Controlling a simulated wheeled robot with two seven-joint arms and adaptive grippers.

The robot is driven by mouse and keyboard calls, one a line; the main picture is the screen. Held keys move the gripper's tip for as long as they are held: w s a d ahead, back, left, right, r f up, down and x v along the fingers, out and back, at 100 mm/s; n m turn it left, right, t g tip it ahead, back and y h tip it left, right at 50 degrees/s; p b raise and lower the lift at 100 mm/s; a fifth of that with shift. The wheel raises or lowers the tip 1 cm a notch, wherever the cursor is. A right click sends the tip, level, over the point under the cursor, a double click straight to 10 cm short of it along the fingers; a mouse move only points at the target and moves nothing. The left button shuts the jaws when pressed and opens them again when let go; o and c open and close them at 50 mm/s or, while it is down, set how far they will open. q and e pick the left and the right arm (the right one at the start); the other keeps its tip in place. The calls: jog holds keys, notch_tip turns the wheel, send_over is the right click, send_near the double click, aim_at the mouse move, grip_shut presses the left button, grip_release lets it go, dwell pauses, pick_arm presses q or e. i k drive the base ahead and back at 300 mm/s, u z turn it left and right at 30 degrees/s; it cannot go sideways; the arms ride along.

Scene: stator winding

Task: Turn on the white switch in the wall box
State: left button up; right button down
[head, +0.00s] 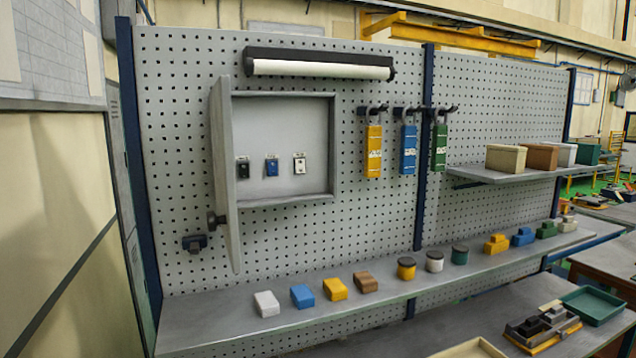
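The wall box (285,103) is mounted on the pegboard at the left, and its grey door (224,160) stands open, swung out on the left side. Inside, on the lower back wall, sit a black switch (243,168), a blue switch (272,167) and the white switch (300,165), left to right. A small label is above each. The positions of the switch levers are too small to tell. Neither of my grippers is in the head view.
A lamp (320,69) hangs above the box. Yellow, blue and green tags (374,150) hang on hooks to its right. The long shelf (230,329) below holds several coloured blocks and round containers. An upper shelf (530,174) at right holds boxes. The space before the box is clear.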

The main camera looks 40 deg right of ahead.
aim_at(300, 163)
jog(key=z, duration=0.85)
jog(key=i, duration=0.2)
jog(key=u, duration=0.05)
